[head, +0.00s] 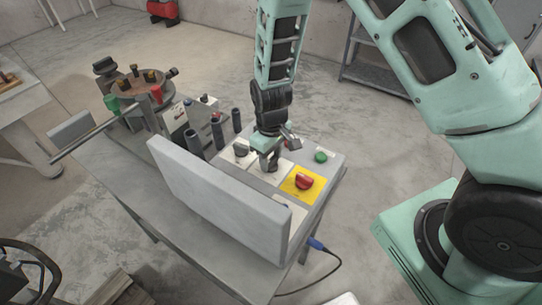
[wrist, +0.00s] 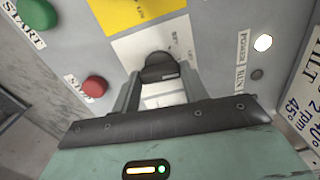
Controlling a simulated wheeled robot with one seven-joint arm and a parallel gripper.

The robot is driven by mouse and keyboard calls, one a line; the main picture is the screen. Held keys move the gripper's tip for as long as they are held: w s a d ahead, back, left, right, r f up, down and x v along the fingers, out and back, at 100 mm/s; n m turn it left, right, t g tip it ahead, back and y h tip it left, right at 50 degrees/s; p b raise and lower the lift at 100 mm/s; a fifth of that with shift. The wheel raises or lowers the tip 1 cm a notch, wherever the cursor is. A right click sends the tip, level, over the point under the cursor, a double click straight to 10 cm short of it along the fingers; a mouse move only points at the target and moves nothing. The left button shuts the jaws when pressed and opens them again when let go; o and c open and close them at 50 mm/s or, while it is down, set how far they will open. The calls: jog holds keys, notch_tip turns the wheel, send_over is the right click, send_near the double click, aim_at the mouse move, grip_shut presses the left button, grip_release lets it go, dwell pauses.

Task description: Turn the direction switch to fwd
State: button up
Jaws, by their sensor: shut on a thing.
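A black rotary knob (wrist: 160,66) sits on a white label plate (wrist: 126,48) on the grey control panel, and I take it for the direction switch. The small print on the plate is too blurred to read, so its setting cannot be told. My gripper (wrist: 160,82) is shut on the knob, one finger on each side. In the head view my gripper (head: 269,165) points down at the panel and hides most of this knob.
A yellow plate (head: 300,185) with a red rotary switch (head: 304,181) lies close by. A green start button (head: 321,156), a red stop button (wrist: 95,86) and another black knob (head: 241,148) are near. A tall grey plate (head: 215,200) stands along the panel's near side.

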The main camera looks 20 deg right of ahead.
aim_at(271, 160)
jog(key=m, duration=0.4)
jog(key=shift+m+p, duration=0.35)
jog(key=shift+m, duration=1.55)
jog(key=o, duration=1)
jog(key=shift+r, duration=0.15)
notch_tip(271, 160, up, 17)
jog(key=b, duration=0.1)
jog(key=shift+b, duration=0.4)
